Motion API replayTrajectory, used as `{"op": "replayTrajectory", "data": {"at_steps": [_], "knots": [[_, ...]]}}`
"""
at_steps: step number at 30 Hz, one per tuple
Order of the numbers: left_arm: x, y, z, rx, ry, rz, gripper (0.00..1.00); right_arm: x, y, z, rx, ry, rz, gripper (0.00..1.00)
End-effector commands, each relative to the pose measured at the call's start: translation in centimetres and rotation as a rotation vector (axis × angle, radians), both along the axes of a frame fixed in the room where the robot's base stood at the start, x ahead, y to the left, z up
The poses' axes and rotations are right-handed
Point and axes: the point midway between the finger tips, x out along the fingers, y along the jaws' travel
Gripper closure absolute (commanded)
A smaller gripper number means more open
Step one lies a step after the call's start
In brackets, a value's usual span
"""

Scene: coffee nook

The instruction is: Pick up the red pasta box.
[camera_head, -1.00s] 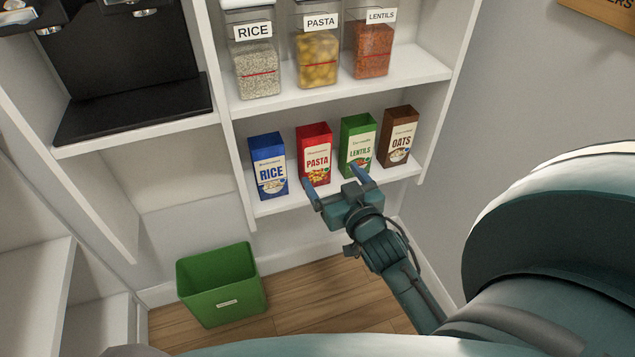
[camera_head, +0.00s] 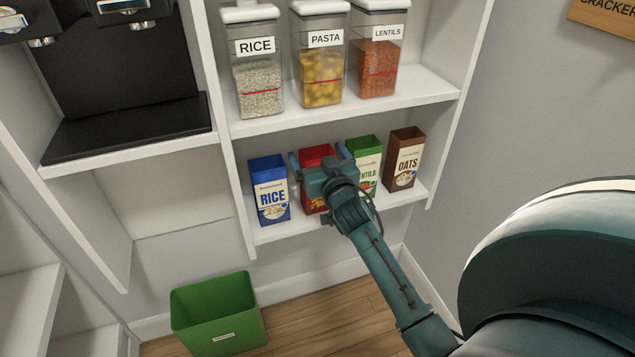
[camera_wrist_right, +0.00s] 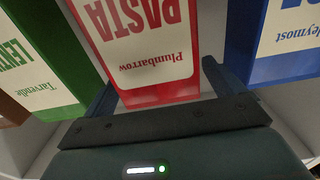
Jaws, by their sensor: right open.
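The red pasta box (camera_head: 315,156) stands upright on the lower shelf between the blue rice box and the green lentils box. My right gripper (camera_head: 318,157) is in front of it and hides most of its face. In the right wrist view the pasta box (camera_wrist_right: 140,50) appears upside down, its label facing me. My right gripper's fingers (camera_wrist_right: 158,85) are open, one on each side of the box, with gaps showing to the neighbouring boxes. The box is not gripped. My left gripper is not in view.
The blue rice box (camera_head: 270,188) is close on the left. The green lentils box (camera_head: 367,160) is close on the right, with the brown oats box (camera_head: 404,158) beyond. Labelled jars (camera_head: 321,62) stand on the shelf above. A green bin (camera_head: 218,313) is on the floor.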

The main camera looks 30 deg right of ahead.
Motion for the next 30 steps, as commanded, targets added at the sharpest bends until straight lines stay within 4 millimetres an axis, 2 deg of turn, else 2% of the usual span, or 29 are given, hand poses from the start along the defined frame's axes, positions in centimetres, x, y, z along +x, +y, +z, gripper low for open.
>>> {"op": "replayTrajectory", "data": {"at_steps": [4, 13, 30], "knots": [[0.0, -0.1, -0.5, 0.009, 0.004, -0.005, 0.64, 1.8, -0.4, 0.0, -0.002, 0.000, 0.001, 0.06], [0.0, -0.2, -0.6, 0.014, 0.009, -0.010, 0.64, 2.1, -0.5, 0.0, -0.001, 0.001, 0.000, 0.07], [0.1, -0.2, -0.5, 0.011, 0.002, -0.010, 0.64, 2.1, -0.5, 0.0, -0.001, 0.001, 0.000, 0.54]]}}
